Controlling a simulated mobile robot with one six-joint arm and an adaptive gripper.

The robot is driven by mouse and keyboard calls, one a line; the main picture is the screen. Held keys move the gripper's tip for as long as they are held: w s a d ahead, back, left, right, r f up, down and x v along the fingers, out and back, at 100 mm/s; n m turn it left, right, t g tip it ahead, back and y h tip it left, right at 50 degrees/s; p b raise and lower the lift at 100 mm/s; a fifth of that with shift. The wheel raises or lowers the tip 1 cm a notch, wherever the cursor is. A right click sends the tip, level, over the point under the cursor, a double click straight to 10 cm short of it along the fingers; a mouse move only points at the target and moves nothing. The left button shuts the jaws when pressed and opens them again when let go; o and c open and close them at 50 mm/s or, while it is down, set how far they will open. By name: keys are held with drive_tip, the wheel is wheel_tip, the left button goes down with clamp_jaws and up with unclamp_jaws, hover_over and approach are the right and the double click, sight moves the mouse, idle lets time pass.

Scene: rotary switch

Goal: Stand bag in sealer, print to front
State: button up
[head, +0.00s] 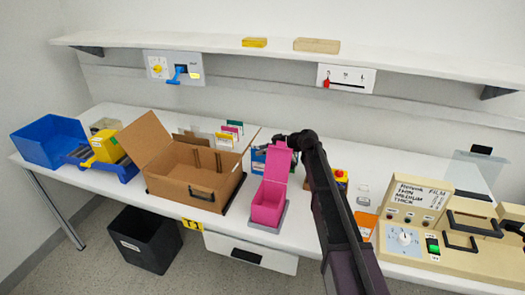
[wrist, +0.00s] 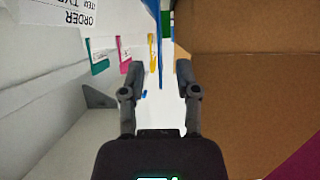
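The sealer (head: 420,225) is a beige machine at the right of the bench, with a film label, a dial (head: 404,238), a green switch (head: 433,245) and dark handles. I cannot tell surely which item is the bag; a blue printed item (head: 259,160) stands behind the pink box, partly hidden. My gripper (head: 281,142) is over the bench behind the pink box. In the wrist view my gripper (wrist: 158,80) is open, its fingers apart, with a thin blue upright edge (wrist: 158,40) in line with the gap. I see nothing held.
An open cardboard box (head: 195,185) and a pink box (head: 268,205) stand close to my arm. Coloured cards (head: 230,132) stand behind. A blue bin (head: 50,140) is at left. A shelf (head: 280,45) overhangs the bench. An orange-and-white item (head: 365,222) lies left of the sealer.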

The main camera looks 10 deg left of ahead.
drive_tip(key=shift+r, duration=0.15)
drive_tip(key=shift+d+r+p, duration=0.35)
drive_tip(key=shift+d+p, duration=0.1)
drive_tip(key=w+p+v, duration=0.1)
drive_tip(key=p+v, duration=0.3)
drive_tip(key=v, duration=0.7)
drive_tip(key=shift+s+p, duration=0.3)
drive_tip(key=shift+s, duration=0.2)
drive_tip(key=shift+o, duration=0.2)
